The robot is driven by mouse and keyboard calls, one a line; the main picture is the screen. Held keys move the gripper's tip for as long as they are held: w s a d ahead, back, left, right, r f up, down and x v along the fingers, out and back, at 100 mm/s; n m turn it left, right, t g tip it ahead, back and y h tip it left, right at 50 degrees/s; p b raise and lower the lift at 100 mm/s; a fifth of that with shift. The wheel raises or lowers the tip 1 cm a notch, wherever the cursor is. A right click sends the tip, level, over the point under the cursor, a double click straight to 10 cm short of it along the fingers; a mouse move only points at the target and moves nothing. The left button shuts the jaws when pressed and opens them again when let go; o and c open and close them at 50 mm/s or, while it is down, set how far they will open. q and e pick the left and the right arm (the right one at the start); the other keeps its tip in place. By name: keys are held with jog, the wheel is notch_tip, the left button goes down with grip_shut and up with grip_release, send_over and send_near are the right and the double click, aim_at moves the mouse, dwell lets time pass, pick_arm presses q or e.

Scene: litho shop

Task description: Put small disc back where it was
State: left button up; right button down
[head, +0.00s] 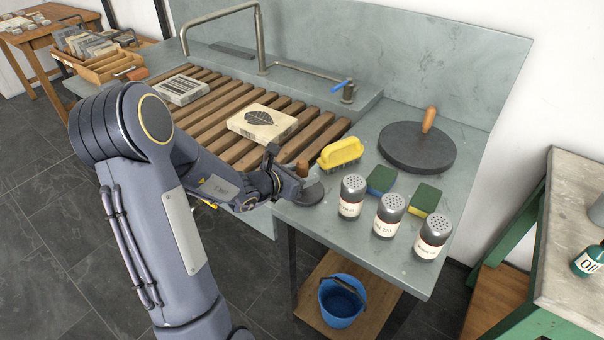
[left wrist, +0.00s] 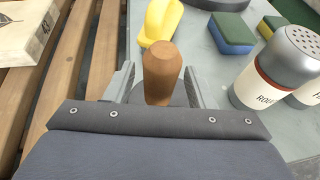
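The small disc (head: 309,193) is a dark round plate with an upright wooden handle (head: 303,166). It rests on the grey counter near its front edge, beside the slatted rack. My left gripper (head: 282,177) is at the disc, partly hiding it. In the left wrist view the handle (left wrist: 162,72) stands between my two fingers (left wrist: 158,85), which are spread on either side. A gap shows on the left of the handle; the right finger is very near it. Most of the disc is hidden there. A larger dark disc (head: 416,150) with a wooden handle lies farther back. My right gripper is not in view.
A yellow brush (head: 341,153), two sponges (head: 381,180) and several shaker jars (head: 352,197) stand close on the counter. Stone blocks (head: 262,124) lie on the slatted rack (head: 215,115). A tap (head: 262,45) rises behind. A blue bucket (head: 342,300) sits below.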

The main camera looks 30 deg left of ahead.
pick_arm(q)
jog(key=shift+s+a+r, duration=0.1)
jog(key=shift+r, duration=0.15)
jog(key=p+v, duration=0.1)
jog(key=v, duration=1)
jog(key=s+d+r+m+g+h, duration=0.3)
jog(key=s+d+m, duration=0.2)
jog(key=d+m, duration=0.4)
jog(key=s+d+r+m+g+h, duration=0.25)
jog(key=s+d+r+m, duration=0.2)
jog(key=d+m, duration=0.4)
jog(key=s+a+f+m+g+y, duration=0.1)
jog(key=s+a+f+m+y, duration=0.2)
jog(key=s+m, duration=0.6)
jog(key=m+y, duration=0.1)
jog(key=m, duration=0.4)
jog(key=shift+g+y, duration=0.35)
